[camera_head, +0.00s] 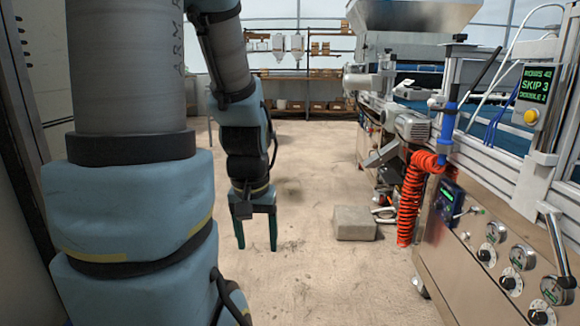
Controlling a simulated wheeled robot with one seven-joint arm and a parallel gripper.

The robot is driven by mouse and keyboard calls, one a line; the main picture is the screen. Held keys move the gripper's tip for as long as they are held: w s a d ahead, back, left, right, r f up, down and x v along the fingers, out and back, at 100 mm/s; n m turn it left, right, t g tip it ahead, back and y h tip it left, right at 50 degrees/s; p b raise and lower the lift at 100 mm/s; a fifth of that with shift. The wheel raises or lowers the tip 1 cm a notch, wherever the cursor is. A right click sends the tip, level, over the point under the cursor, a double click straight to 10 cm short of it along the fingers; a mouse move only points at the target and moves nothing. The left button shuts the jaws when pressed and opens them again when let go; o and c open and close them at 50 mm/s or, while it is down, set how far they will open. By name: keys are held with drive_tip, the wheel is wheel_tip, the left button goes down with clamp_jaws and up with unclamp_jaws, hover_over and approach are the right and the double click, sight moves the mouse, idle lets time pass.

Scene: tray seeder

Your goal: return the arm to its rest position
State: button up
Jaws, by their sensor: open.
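My arm hangs down in the left half of the head camera view, its blue and grey links close to the camera. My gripper (256,247) points straight down over the bare floor. Its two dark green fingers are spread apart with nothing between them. The gripper stands clear of the seeder and of the block on the floor.
The tray seeder (455,255) with knobs, a lever and a small screen (538,84) fills the right side. A red coiled hose (409,205) hangs from it. A grey block (353,223) lies on the floor. Shelves (305,88) stand at the back. The middle floor is clear.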

wheel_tip(320, 180, up, 27)
drive_tip(key=p, duration=2.4)
